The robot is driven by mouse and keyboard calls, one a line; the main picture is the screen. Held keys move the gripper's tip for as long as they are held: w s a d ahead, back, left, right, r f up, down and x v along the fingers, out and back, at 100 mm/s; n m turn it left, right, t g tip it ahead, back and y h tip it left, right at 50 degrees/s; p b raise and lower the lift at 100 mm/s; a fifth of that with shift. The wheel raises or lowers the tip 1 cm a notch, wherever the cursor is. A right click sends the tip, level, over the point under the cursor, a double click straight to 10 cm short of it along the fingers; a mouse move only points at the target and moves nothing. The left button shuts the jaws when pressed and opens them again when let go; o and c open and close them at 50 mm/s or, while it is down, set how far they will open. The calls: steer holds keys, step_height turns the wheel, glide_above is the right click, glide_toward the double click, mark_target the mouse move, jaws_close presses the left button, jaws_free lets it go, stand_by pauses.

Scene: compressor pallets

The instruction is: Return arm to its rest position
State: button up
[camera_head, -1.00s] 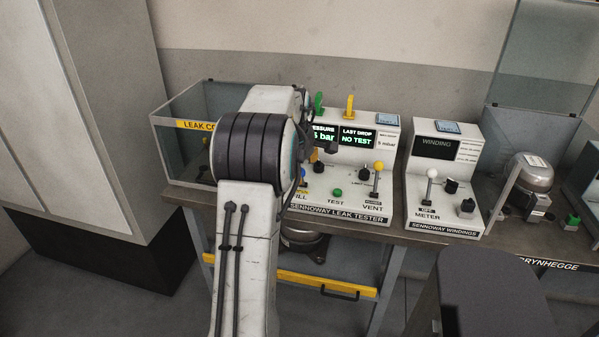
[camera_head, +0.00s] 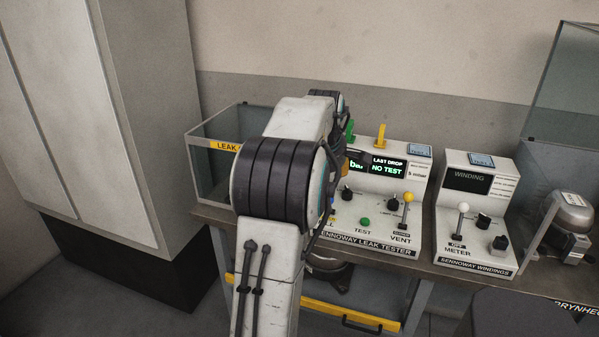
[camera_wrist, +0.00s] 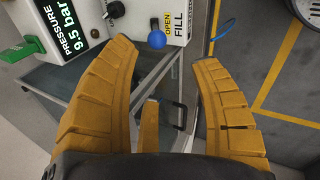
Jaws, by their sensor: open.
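The tester's pressure screen (camera_wrist: 68,47) reads 9.5 bar in the wrist view. Its last-drop screen (camera_head: 388,166) reads NO TEST.
The bench (camera_head: 465,280) carries a glass-walled leak cell (camera_head: 205,165) left of the tester, a winding meter (camera_head: 470,215) and a compressor (camera_head: 572,220) to the right. A tall grey cabinet (camera_head: 120,130) stands at left. Yellow lines (camera_wrist: 278,72) mark the floor.

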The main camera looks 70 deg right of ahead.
stand_by(0.5)
steer(key=a+f+m+y, duration=0.3)
steer(key=a+f+m, duration=0.7)
steer(key=m, duration=0.6)
steer(key=w+a+r+n+t+p, duration=0.1)
steer(key=w+a+r+n, duration=0.2)
steer(key=a, duration=1)
steer(key=w+a+r+n+t+y+p, duration=0.1)
steer(key=w+a+n, duration=0.4)
steer(key=a, duration=0.9)
steer(key=w+a+r+n+y+p, duration=0.1)
steer(key=w+a+r+n+p, duration=0.2)
steer(key=a, duration=1.1)
steer(key=r+n, duration=0.1)
steer(key=n, duration=0.1)
steer(key=shift+w+a+r+n+t, duration=0.25)
steer(key=shift+w+r+n+t, duration=0.05)
steer(key=shift+w+t, duration=0.1)
steer(key=shift+d, duration=0.1)
